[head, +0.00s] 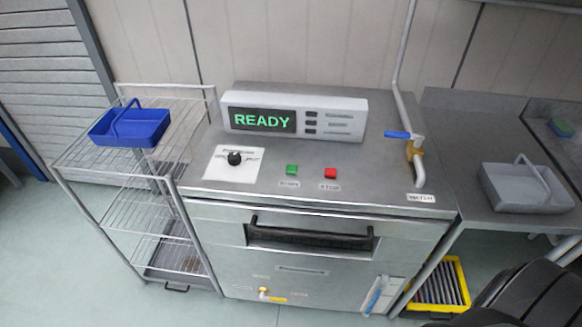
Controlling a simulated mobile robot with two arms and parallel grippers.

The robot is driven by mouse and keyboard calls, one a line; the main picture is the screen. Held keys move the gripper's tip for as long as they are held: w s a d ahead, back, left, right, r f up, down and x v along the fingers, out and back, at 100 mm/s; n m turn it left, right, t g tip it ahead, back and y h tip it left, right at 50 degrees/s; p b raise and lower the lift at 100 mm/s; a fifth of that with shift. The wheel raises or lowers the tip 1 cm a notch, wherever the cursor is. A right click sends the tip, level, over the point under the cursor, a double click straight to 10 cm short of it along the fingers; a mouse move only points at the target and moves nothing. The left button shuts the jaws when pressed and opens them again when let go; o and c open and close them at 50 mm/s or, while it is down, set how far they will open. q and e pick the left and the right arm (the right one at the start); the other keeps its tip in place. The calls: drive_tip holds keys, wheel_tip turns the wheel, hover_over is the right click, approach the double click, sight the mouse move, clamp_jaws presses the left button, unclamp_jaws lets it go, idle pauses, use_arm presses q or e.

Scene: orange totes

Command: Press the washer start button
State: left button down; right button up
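The washer (300,215) is a grey metal cabinet in the middle of the head view. On its top, a small green button (291,169) stands left of a red button (330,172). Each has a small label in front of it, too blurred to read surely. Behind them, the display (262,120) shows READY in green letters. A black knob (234,158) sits on a white plate at the left. Neither of my grippers is in view. A dark part at the lower right corner looks like my own arm, away from the buttons.
A wire rack (75,155) with a blue basket (130,127) stands at the left. A tap with a blue handle (397,135) rises at the washer's right. A grey basket (525,188) sits on the right counter. A black handle bar (310,236) crosses the washer's front.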

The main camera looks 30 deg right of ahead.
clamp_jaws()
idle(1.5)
